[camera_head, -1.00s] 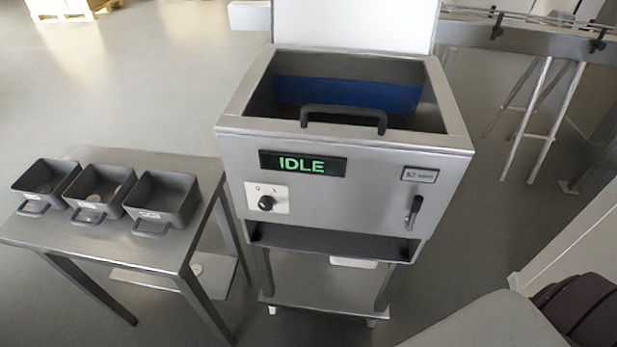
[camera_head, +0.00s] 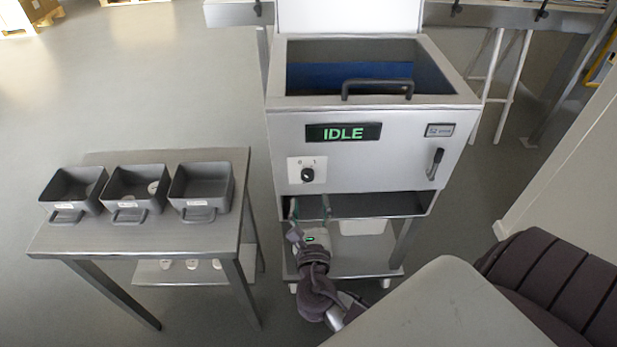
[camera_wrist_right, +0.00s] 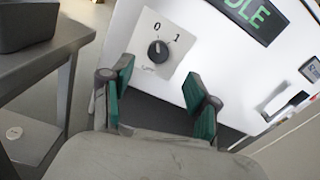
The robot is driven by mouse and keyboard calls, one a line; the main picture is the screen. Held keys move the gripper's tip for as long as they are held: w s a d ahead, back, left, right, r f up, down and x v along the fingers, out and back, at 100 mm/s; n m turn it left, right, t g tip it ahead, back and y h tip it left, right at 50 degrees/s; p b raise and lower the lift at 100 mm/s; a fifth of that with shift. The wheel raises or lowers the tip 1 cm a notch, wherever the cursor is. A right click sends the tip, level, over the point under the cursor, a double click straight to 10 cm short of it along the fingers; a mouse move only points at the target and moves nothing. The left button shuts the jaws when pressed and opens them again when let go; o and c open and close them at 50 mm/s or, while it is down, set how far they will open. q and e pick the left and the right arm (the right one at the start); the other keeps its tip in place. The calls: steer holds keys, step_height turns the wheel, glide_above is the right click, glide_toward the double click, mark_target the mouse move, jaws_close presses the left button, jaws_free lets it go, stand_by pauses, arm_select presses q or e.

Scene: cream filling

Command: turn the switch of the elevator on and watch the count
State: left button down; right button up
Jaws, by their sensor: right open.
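The elevator is a steel box machine (camera_head: 400,150) with an open hopper on top. Its display (camera_head: 343,132) reads IDLE in green. The switch (camera_head: 307,175) is a black knob on a white plate marked 0 and 1. In the right wrist view the knob (camera_wrist_right: 158,51) appears turned toward 0. My right gripper (camera_head: 310,210) is just below the switch plate, in front of the opening under the panel. In the right wrist view my right gripper (camera_wrist_right: 160,88) is open and empty, its green-padded fingers apart from the knob. My left gripper is not in view.
A small plate (camera_head: 439,130) with hard-to-read text and a lever handle (camera_head: 435,164) are at the panel's right. A steel table (camera_head: 150,235) at left holds three dark bins (camera_head: 202,186). A grey surface of unclear kind fills the lower right.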

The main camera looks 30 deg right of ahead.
mark_target(308, 179)
steer(key=x, duration=0.6)
steer(key=shift+w+p, duration=0.2)
steer(key=shift+p, duration=0.1)
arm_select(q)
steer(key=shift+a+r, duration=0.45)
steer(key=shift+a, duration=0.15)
arm_select(e)
steer(key=shift+x, duration=0.85)
steer(key=shift+c, duration=0.2)
jaws_close()
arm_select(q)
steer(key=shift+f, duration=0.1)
arm_select(e)
steer(key=shift+m, duration=0.3)
steer(key=m+b, duration=0.1)
steer(key=m, duration=0.2)
steer(key=m+b, duration=0.2)
steer(key=m, duration=0.1)
steer(key=shift+s+d+f, duration=0.1)
steer(key=shift+f, duration=0.1)
arm_select(q)
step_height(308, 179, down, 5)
steer(key=b, duration=0.2)
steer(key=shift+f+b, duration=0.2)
steer(key=shift+b, duration=0.1)
arm_select(e)
steer(key=m, duration=0.5)
steer(key=shift+m, duration=0.3)
